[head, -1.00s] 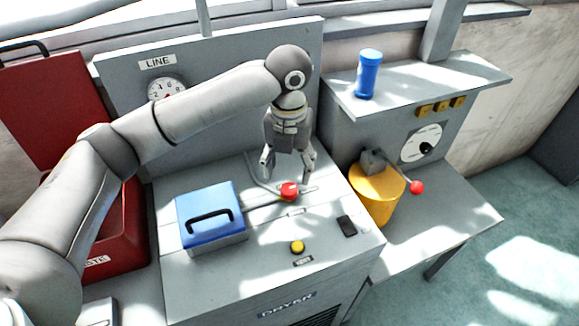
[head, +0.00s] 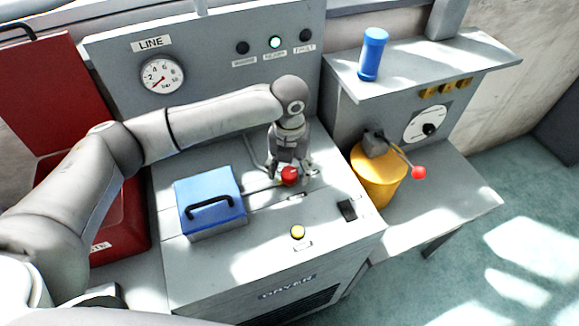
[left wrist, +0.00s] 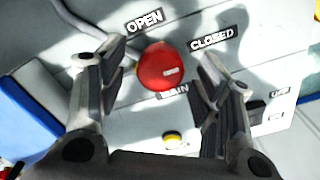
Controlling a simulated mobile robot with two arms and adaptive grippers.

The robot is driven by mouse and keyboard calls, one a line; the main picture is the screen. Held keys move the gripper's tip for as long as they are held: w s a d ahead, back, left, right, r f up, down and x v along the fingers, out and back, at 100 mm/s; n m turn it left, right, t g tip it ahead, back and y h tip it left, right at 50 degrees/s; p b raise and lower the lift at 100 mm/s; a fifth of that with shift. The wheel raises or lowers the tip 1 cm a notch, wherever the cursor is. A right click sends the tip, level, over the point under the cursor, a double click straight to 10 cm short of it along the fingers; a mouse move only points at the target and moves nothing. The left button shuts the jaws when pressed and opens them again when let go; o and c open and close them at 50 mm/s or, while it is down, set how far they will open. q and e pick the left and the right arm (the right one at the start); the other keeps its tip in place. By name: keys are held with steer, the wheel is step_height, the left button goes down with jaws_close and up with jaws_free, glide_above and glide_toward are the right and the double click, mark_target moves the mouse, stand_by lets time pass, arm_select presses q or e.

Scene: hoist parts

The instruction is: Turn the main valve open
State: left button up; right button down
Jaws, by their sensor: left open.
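The main valve is a round red knob (head: 289,175) on top of the grey dryer cabinet. In the left wrist view the knob (left wrist: 160,66) has a short white mark on its right half, towards the CLOSED label (left wrist: 212,38). The OPEN label (left wrist: 145,22) is at its upper left, and a MAIN label is partly hidden below it. My left gripper (head: 290,172) is open and points down over the knob. Its fingers stand on either side of the knob, with visible gaps in the wrist view. I cannot tell its exact height. My right gripper is not in view.
A blue box with a handle (head: 210,203) sits left of the knob. A yellow button (head: 298,232) and black switch (head: 347,210) are in front. A yellow cylinder (head: 377,180) and red-tipped lever (head: 418,173) stand right. The LINE gauge (head: 162,76) is behind.

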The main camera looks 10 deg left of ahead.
arm_select(q)
steer(key=shift+f, duration=0.15)
steer(key=c, duration=1)
steer(key=shift+r+n+p, duration=0.2)
steer(key=shift+n+p, duration=0.4)
steer(key=shift+p, duration=0.3)
steer(key=n+p, duration=0.6)
steer(key=p, duration=0.1)
steer(key=shift+n, duration=0.4)
steer(key=n+p, duration=0.4)
steer(key=n, duration=0.1)
steer(key=shift+n+p, duration=0.3)
steer(key=shift+f+n+p, duration=0.1)
steer(key=shift+n+p, duration=1.3)
steer(key=shift+n, duration=0.8)
steer(key=shift+w, duration=0.1)
steer(key=o, duration=1)
